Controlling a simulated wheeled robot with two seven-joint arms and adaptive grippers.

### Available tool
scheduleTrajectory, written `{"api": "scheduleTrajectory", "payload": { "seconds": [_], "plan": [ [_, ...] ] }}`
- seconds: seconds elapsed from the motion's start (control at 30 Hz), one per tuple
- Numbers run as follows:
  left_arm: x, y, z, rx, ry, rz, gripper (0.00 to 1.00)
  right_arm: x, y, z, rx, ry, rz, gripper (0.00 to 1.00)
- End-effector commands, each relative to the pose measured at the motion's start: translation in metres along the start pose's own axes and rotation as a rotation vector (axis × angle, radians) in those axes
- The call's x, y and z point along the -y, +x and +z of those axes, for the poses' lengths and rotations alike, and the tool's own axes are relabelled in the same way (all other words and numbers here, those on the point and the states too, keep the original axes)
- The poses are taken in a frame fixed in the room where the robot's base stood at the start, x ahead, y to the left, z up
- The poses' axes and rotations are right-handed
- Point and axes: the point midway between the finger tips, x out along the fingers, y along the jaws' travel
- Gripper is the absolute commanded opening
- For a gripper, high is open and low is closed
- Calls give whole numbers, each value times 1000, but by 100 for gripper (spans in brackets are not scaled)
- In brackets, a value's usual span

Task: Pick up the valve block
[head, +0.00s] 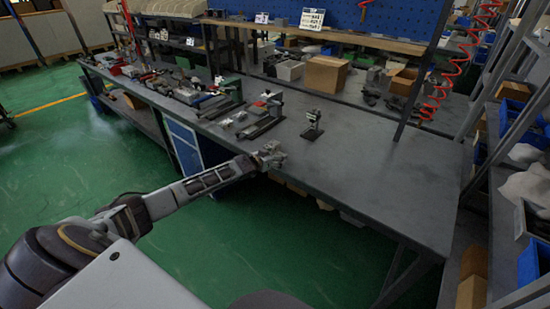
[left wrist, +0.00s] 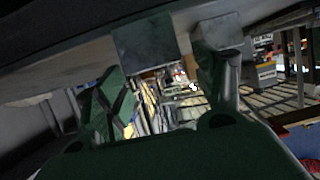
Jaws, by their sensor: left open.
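A small dark upright piece with a pale top, which looks like the valve block (head: 313,124), stands on the grey workbench (head: 390,180) in the head view. My left gripper (head: 273,154) is at the bench's front edge, to the left of and nearer than this piece, and apart from it. In the left wrist view my left gripper (left wrist: 160,88) has its two fingers spread with nothing held between them. I cannot make out the valve block in the left wrist view. My right gripper is not in view.
Several vises and tools (head: 265,115) crowd the bench to the left of the upright piece. The bench to its right is bare. A cardboard box (head: 326,74) sits farther back.

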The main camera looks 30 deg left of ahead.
Motion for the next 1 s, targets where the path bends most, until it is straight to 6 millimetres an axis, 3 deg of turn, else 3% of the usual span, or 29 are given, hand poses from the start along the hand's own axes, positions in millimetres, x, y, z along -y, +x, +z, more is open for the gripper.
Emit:
{"api": "scheduleTrajectory", "payload": {
  "seconds": [0.43, 1.0],
  "plan": [
    [1, -6, 1, 2, -1, -1, 69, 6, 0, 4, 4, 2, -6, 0],
    [0, -41, 2, 3, -1, 0, 69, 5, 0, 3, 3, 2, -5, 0]
  ]
}}
